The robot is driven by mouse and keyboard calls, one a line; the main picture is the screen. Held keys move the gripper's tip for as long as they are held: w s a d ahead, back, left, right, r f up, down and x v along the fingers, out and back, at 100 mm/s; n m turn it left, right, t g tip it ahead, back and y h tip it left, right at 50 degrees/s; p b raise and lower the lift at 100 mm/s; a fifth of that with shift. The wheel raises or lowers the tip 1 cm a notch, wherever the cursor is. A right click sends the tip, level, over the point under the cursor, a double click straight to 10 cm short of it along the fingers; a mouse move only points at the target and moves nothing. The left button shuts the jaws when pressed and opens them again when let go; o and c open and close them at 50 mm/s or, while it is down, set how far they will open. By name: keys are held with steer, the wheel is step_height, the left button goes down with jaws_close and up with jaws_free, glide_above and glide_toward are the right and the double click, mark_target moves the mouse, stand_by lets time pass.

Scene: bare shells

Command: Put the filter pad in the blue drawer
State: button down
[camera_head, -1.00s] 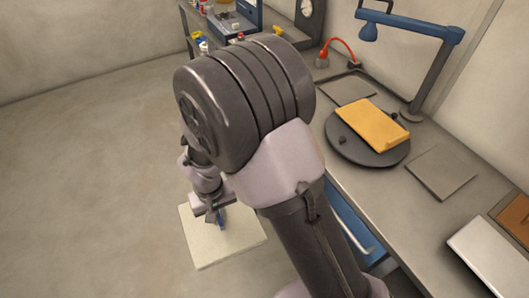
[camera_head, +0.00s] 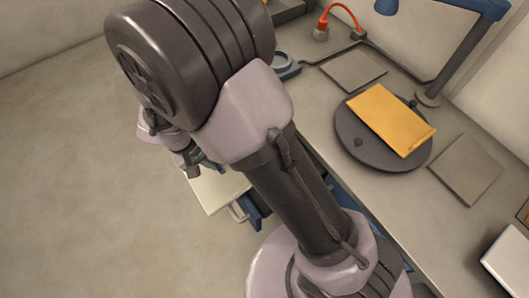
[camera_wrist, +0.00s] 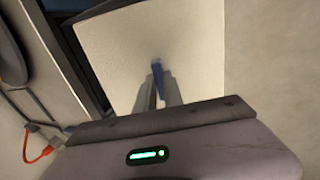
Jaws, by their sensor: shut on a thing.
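The filter pad is a flat, square, cream panel (camera_wrist: 195,50) with a small blue tab on its face. In the wrist view my gripper (camera_wrist: 157,92) is shut on that tab. In the head view the pad (camera_head: 213,190) shows below my gripper, partly hidden by my arm. A blue drawer (camera_head: 258,210) with a pale handle shows at the bench front, right beside the pad and seemingly pulled out. Most of it is hidden behind my arm and the pad. A dark blue edge beside the pad in the wrist view (camera_wrist: 88,68) appears to be this drawer.
A blue desk lamp (camera_head: 440,75), flat grey plates (camera_head: 465,170) and a red cable (camera_head: 335,12) are also there. The floor at left is clear.

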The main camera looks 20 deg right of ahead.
steer(key=w+d+b, duration=0.1)
steer(key=w+d, duration=0.3)
steer(key=d, duration=0.9)
steer(key=b+x, duration=0.1)
steer(key=x, duration=0.2)
steer(key=b+x, duration=0.1)
steer(key=x, duration=0.3)
steer(key=b+x, duration=0.2)
steer(key=x, duration=0.1)
steer(key=shift+a+f, duration=0.25)
steer(key=shift+f, duration=0.2)
steer(key=shift+w+d+f+g+y+p, duration=0.15)
steer(key=shift+d+f+g+y, duration=0.2)
steer(key=shift+y, duration=0.5)
steer(key=shift+w+d+f+g+y+p, duration=0.15)
steer(key=shift+d+f+g+y, duration=0.15)
steer(key=shift+y, duration=0.55)
steer(key=shift+f+b, duration=0.6)
steer(key=c, duration=1.5)
jaws_free()
